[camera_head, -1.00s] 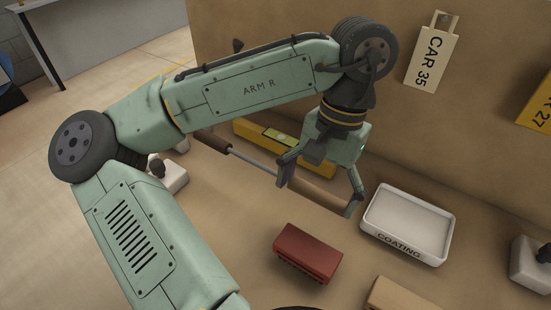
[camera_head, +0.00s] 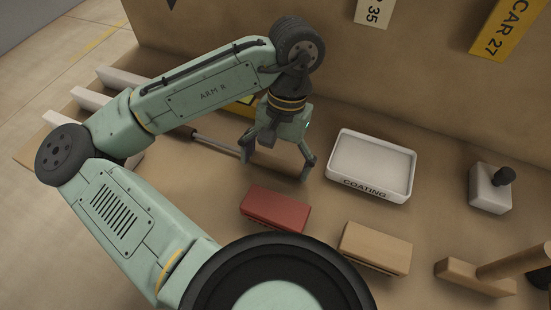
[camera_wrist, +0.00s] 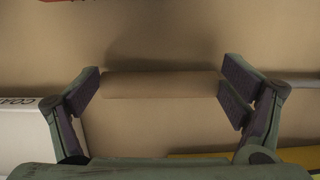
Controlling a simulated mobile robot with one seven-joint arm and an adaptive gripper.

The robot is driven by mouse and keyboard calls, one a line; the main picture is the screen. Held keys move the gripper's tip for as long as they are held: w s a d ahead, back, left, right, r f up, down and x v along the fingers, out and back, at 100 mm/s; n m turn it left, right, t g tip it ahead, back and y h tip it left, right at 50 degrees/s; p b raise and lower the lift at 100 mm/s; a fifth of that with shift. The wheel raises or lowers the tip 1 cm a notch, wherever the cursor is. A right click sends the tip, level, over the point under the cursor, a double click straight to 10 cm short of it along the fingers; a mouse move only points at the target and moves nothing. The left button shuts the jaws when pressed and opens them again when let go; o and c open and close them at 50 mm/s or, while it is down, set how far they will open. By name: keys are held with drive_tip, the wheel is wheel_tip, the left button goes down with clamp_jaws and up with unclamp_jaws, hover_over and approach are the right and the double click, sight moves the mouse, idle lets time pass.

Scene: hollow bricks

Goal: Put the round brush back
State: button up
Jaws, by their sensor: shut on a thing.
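The round brush is a long thin tool. It has a brown cylindrical end (camera_head: 279,164), a grey metal rod (camera_head: 216,146) and a darker end at the left, partly behind my arm. My gripper (camera_head: 279,160) points down and is shut on the brown cylindrical end, with one finger at each side of it. In the wrist view the tan cylinder (camera_wrist: 160,85) lies level between the fingers of my gripper (camera_wrist: 162,88), and the rod (camera_wrist: 302,83) runs out to the right. I cannot tell how high the brush is above the bench.
A white COATING tray (camera_head: 345,181) stands just right of my gripper. A red brick (camera_head: 275,208) and a tan brick (camera_head: 375,248) lie nearer. A white block with a black knob (camera_head: 490,190) and a wooden tool (camera_head: 475,277) are at right. White bars (camera_head: 90,98) lie at left.

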drive_tip(key=shift+f, duration=0.15)
drive_tip(key=o, duration=0.7)
drive_tip(key=shift+o, duration=0.2)
drive_tip(key=v, duration=1.2)
drive_tip(key=shift+b, duration=0.3)
drive_tip(key=shift+a, duration=0.1)
